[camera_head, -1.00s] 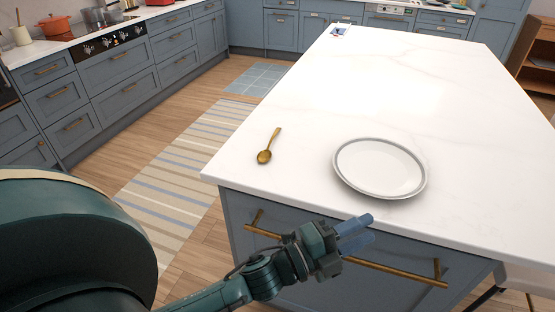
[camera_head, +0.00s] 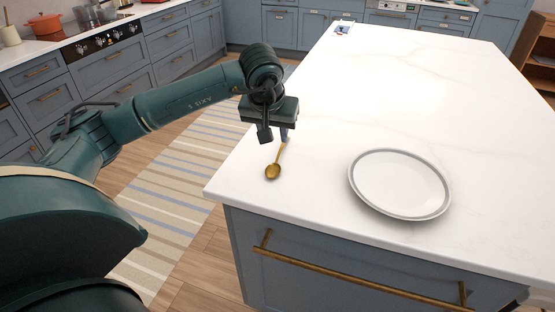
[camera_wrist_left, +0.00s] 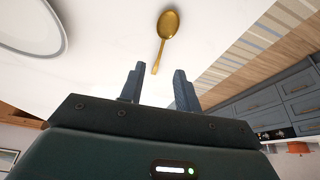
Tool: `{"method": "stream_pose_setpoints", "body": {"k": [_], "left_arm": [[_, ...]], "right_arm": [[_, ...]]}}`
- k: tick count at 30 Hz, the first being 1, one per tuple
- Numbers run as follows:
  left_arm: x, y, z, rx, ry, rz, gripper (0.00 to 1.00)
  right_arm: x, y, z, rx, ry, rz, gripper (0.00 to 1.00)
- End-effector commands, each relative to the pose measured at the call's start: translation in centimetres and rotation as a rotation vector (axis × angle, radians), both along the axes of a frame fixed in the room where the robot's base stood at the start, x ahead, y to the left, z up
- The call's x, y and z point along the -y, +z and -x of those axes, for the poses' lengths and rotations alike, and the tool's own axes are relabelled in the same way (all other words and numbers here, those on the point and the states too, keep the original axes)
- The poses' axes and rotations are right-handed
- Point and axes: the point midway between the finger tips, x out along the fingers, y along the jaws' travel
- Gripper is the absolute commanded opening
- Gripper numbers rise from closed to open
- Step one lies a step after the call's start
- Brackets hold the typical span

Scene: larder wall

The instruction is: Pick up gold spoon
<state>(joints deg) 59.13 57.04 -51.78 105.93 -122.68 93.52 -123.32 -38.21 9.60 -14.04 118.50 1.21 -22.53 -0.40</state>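The gold spoon (camera_head: 273,171) lies on the white island top near its left edge, with its bowl toward me. My left gripper (camera_head: 275,137) is above the handle end of the spoon, fingers pointing down, and hides part of the handle. In the left wrist view the two fingers of my left gripper (camera_wrist_left: 158,82) are apart with nothing between them gripped. The spoon (camera_wrist_left: 167,27) shows there beyond the fingertips, its handle pointing toward the gap. My right gripper is not in view.
A white plate with a grey rim (camera_head: 400,184) lies on the island top (camera_head: 420,110) to the right of the spoon. A gold drawer handle (camera_head: 350,272) sticks out from the island front. A striped rug (camera_head: 180,190) lies on the floor at left.

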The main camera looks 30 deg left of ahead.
Motion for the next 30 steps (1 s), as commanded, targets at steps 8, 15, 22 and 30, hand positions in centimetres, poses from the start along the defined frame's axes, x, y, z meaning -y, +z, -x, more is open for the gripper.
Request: {"method": "stream_pose_setpoints", "body": {"k": [8, 15, 22, 30], "left_arm": [[-0.4, -4.7, -1.7, -0.004, -0.001, 0.007, 0.33], [-0.8, -6.4, -2.2, -0.005, -0.001, 0.007, 0.33], [-1.6, -9.6, -3.0, -0.004, -0.001, 0.010, 0.33], [-1.8, -10.6, -3.5, 0.000, -0.002, 0.008, 0.33]], "right_arm": [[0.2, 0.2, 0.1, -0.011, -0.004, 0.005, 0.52], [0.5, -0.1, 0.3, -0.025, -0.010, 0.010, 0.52], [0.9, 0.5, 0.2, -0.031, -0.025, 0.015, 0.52], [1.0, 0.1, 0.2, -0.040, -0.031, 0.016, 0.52]]}}
